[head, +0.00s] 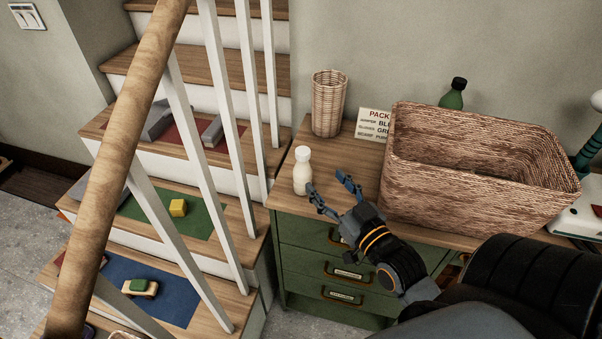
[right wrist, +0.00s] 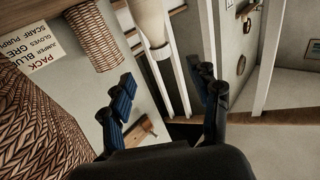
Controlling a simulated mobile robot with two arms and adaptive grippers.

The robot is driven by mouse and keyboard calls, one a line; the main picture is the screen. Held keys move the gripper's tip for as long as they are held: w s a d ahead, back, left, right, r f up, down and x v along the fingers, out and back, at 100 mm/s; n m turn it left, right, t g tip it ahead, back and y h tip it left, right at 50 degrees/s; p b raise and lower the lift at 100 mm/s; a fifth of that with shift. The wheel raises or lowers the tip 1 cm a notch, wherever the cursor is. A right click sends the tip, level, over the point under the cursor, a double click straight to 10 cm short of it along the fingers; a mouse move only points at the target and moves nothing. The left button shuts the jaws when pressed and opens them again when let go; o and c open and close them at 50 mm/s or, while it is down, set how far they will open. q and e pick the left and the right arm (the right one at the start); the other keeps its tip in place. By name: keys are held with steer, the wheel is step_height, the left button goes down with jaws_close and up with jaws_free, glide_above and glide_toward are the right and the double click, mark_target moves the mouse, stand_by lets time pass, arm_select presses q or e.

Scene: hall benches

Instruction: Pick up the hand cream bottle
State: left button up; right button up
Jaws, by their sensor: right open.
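The hand cream bottle (head: 302,173), pale cream with a white cap, stands upright near the left end of the cabinet top. It also shows in the right wrist view (right wrist: 152,22), upside down in the picture, beyond the fingers. My right gripper (head: 328,185) is open and empty, just right of the bottle, its fingers pointing toward it. In the right wrist view my right gripper (right wrist: 166,84) has its two fingers wide apart with nothing between them. The bottle is not gripped. My left gripper is not in view.
A large woven basket (head: 400,185) stands right of the gripper. A wicker cup (head: 328,105), a packing sign (head: 372,124) and a green bottle (head: 453,95) are behind. White stair balusters (head: 205,165) and a wooden handrail (head: 110,150) rise on the left. Green drawers (head: 315,236) lie below.

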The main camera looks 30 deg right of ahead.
mark_target(307, 159)
steer(key=w, duration=0.3)
steer(key=w+p, duration=0.1)
steer(key=w, duration=0.2)
steer(key=shift+d, duration=0.2)
steer(key=shift+w+r, duration=0.15)
steer(key=shift+w, duration=0.15)
steer(key=w+p, duration=0.1)
steer(key=w, duration=0.2)
steer(key=shift+w+d, duration=0.15)
steer(key=shift+w, duration=0.6)
steer(key=shift+s, duration=0.1)
jaws_close()
